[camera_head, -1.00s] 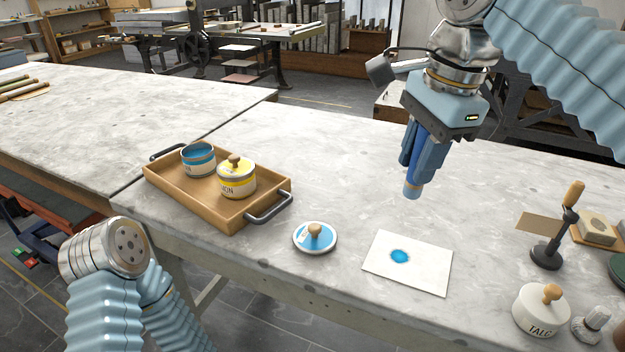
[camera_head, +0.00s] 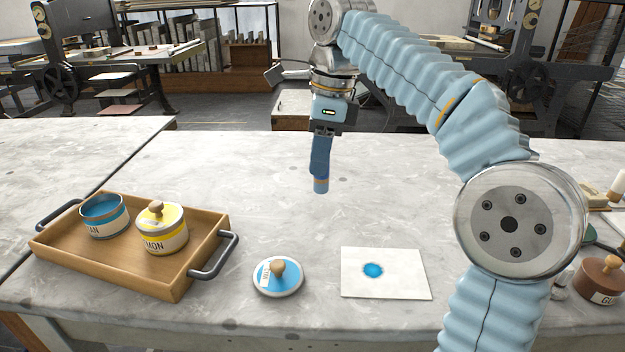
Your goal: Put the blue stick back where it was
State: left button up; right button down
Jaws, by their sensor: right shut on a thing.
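My right gripper (camera_head: 321,160) is shut on the blue stick (camera_head: 321,186) and holds it upright above the far middle of the stone table. Only the stick's lower end shows below the fingers; the rest is hidden. An open blue ink pot (camera_head: 104,217) stands in the left part of the wooden tray (camera_head: 172,284). Its label is partly readable as "AN". A blue lid (camera_head: 278,276) with a wooden knob lies on the table right of the tray. A white sheet (camera_head: 400,276) with a blue spot lies further right. My left gripper is out of view.
A lidded yellow pot (camera_head: 162,229) stands beside the blue pot in the tray, whose dark handles (camera_head: 214,257) stick out. A brown pot (camera_head: 598,279) stands at the right edge. My right forearm covers part of the right side. The table's middle is clear.

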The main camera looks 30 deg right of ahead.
jog(key=shift+w+f, duration=0.5)
jog(key=shift+f, duration=0.15)
jog(key=f, duration=0.2)
jog(key=w+f+b, duration=0.1)
jog(key=f, duration=0.1)
jog(key=shift+w+d, duration=0.2)
jog(key=shift+f, duration=0.35)
jog(key=shift+f, duration=0.1)
jog(key=c, duration=0.9)
grip_release()
jog(key=shift+o, duration=0.2)
notch_tip(320, 180, up, 12)
jog(key=d+p, duration=0.1)
jog(key=p, duration=0.3)
jog(key=shift+s+d, duration=0.15)
jog(key=shift+s, duration=0.3)
